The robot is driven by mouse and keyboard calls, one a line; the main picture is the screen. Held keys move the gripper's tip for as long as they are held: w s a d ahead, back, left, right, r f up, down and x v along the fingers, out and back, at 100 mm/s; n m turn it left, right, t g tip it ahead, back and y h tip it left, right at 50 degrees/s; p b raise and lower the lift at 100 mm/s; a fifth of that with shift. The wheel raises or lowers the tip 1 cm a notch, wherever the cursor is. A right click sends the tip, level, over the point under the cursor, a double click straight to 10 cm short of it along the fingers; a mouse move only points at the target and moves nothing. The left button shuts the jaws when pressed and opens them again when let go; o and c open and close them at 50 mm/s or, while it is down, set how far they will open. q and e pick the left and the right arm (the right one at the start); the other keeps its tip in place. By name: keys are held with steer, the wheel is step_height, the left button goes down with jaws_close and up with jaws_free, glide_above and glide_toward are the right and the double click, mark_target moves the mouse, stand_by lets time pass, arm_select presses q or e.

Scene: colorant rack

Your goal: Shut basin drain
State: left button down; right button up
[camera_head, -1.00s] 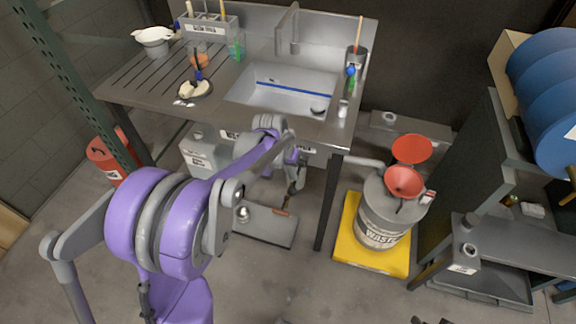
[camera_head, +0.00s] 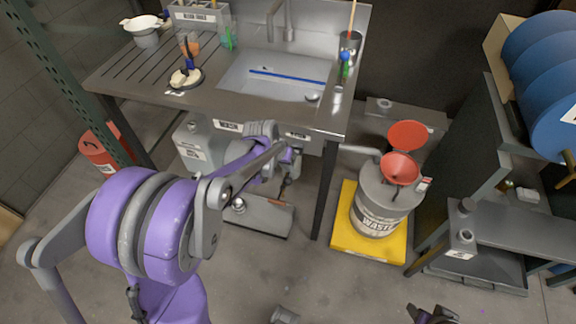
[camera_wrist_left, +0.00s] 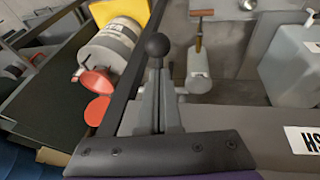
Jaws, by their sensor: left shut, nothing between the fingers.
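The steel basin (camera_head: 262,90) is set in the counter, with a round grey drain piece (camera_head: 312,97) at its right end. A blue strip crosses the basin. My left gripper (camera_head: 291,170) is below the counter's front edge, largely hidden by its own arm. In the left wrist view, the fingers of my left gripper (camera_wrist_left: 157,105) are close together, with a dark ball knob (camera_wrist_left: 157,45) just past their tips. What the knob belongs to, and whether the fingers touch it, I cannot tell. A dark part at the bottom edge, apparently my right gripper (camera_head: 432,314), is cut off.
A waste drum (camera_head: 380,205) with red funnels (camera_head: 400,168) stands on a yellow tray (camera_head: 345,240) right of the counter leg (camera_head: 326,190). A grey box (camera_head: 262,218) lies on the floor under the sink. A grey container (camera_head: 192,147) stands left of my gripper.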

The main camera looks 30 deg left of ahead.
mark_target(289, 174)
arm_select(q)
steer(key=shift+w+a+f+m+t+y+b, duration=0.1)
steer(key=shift+w+f+m+t+y+b, duration=0.15)
steer(key=shift+f+t+b, duration=0.8)
steer(key=shift+w+a+f+t+y+b, duration=0.15)
steer(key=shift+w+f+t+b, duration=0.15)
steer(key=shift+f+t+b, duration=0.75)
steer(key=shift+w+d+f+m+t+y+b, duration=0.1)
steer(key=shift+w+f+m+t+y+b, duration=0.15)
steer(key=shift+f+t+b, duration=0.75)
arm_select(e)
step_height(289, 174, down, 8)
arm_select(q)
steer(key=shift+w+f+b, duration=0.1)
steer(key=shift+f+b, duration=0.1)
steer(key=shift+b, duration=0.1)
arm_select(e)
steer(key=shift+s, duration=0.15)
steer(key=shift+r, duration=0.1)
